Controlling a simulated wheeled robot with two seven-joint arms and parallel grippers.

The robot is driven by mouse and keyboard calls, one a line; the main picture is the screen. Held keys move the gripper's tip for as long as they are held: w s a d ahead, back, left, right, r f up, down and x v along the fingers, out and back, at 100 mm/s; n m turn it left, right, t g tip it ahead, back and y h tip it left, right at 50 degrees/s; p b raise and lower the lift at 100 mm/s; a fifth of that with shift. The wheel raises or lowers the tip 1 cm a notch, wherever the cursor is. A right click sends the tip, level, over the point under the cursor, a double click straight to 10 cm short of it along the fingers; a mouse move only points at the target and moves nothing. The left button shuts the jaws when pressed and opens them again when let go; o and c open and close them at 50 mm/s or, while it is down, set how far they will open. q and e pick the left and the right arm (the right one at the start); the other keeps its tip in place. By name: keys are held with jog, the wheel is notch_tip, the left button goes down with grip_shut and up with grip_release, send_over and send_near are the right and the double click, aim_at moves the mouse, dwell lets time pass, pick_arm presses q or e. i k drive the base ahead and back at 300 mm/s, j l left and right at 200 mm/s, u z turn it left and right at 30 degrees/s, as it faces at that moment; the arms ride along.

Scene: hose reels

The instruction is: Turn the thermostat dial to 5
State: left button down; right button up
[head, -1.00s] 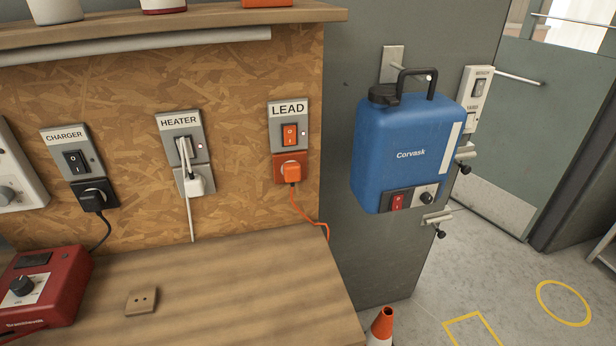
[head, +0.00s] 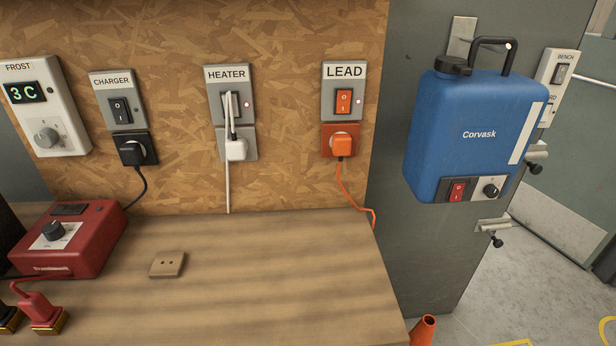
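The thermostat is a white wall box (head: 62,112) labelled FROST at the far left of the board. Its dark display (head: 25,94) reads 3 C in green. Its round grey dial (head: 47,137) sits below the display, with small marks around it that are too small to read. Neither of my grippers shows in the head view.
Switches labelled CHARGER (head: 120,110), HEATER (head: 229,92) and LEAD (head: 343,100) line the board. A blue Corvask tank (head: 465,140) hangs at right.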

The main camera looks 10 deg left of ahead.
aim_at(45, 139)
jog(key=u, duration=1.65)
